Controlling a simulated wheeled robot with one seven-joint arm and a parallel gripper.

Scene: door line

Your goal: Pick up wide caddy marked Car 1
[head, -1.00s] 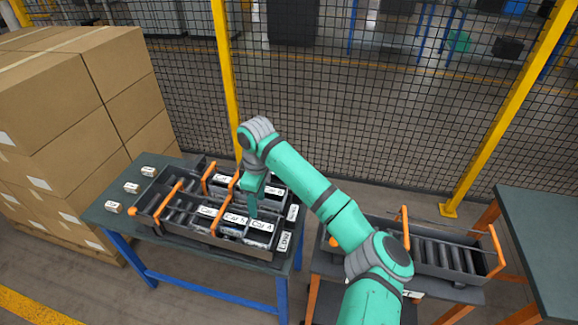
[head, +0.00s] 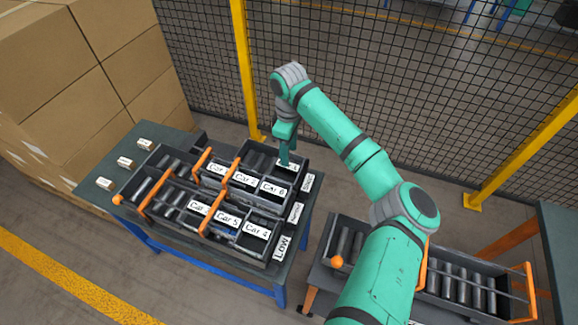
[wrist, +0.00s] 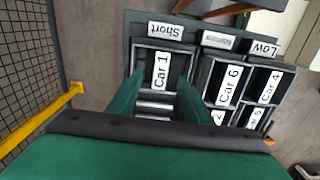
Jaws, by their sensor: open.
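The wide caddy marked Car 1 (wrist: 139,62) is a dark tray with a white label, in the row by the "Short" label in the wrist view. In the head view its label (head: 288,167) shows at the back of the table, partly behind my gripper (head: 285,158). My gripper (wrist: 157,103) is open above this caddy, with its two fingers on either side of the caddy's near part in the wrist view. Nothing is between the fingertips that I can see held. Whether the fingers touch the caddy I cannot tell.
Neighbouring caddies, Car 6 (head: 273,188) and Car 4 (head: 257,230), stand close by on the dark table (head: 95,190). Orange handles (head: 220,205) rise over the trays. A second tray with rollers (head: 465,285) is at right. A mesh fence (head: 340,100) stands behind.

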